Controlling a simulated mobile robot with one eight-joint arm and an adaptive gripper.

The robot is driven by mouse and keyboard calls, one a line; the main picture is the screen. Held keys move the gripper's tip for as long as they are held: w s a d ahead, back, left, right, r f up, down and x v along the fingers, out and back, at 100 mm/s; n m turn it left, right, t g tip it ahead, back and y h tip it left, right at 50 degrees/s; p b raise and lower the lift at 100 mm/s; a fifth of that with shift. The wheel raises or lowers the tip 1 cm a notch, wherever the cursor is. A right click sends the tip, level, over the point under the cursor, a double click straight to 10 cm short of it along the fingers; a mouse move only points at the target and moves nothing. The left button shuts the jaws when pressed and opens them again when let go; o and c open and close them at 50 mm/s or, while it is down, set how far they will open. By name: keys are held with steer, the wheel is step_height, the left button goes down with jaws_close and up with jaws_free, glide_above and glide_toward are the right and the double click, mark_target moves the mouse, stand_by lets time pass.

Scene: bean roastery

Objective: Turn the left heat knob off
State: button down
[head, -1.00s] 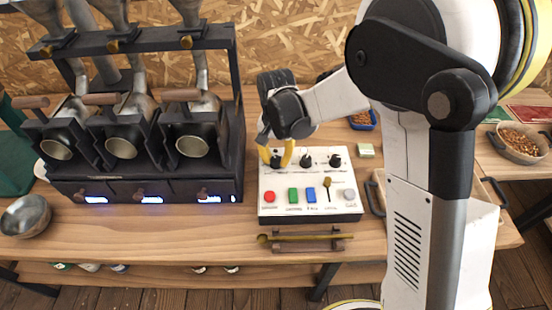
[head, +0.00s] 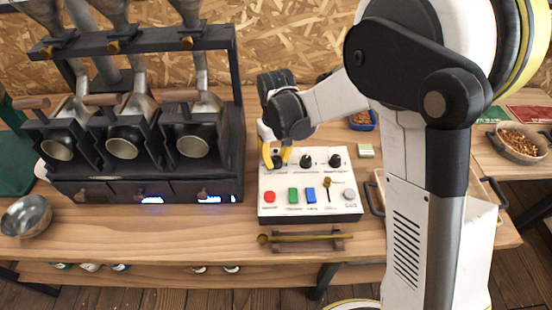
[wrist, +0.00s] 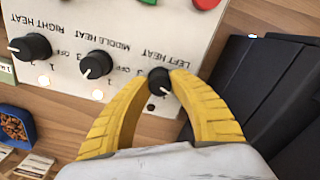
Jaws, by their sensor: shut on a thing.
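The white control panel (head: 310,206) lies on the bench with three black heat knobs along its far edge. The left heat knob (wrist: 159,81) sits between my yellow fingertips, and its white pointer line faces the lower part of the wrist view. My gripper (wrist: 162,76) is shut on this knob. In the head view the gripper (head: 276,162) partly covers the knob. The middle heat knob (wrist: 96,64) and right heat knob (wrist: 30,47) are free, each with a lit white lamp nearby. The left display (head: 95,197) on the roaster front is dark.
The black three-drum roaster (head: 225,110) stands just left of the panel, with its middle and right displays lit. A wooden rack with a brass-coloured tool (head: 305,237) lies in front. A blue bean bowl (head: 362,121) stands behind right; a metal bowl (head: 27,216) is far left.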

mark_target(276, 159)
steer(key=shift+n, duration=1.7)
steer(key=c, duration=1)
jaws_free()
steer(key=shift+c, duration=0.2)
step_height(276, 159, up, 12)
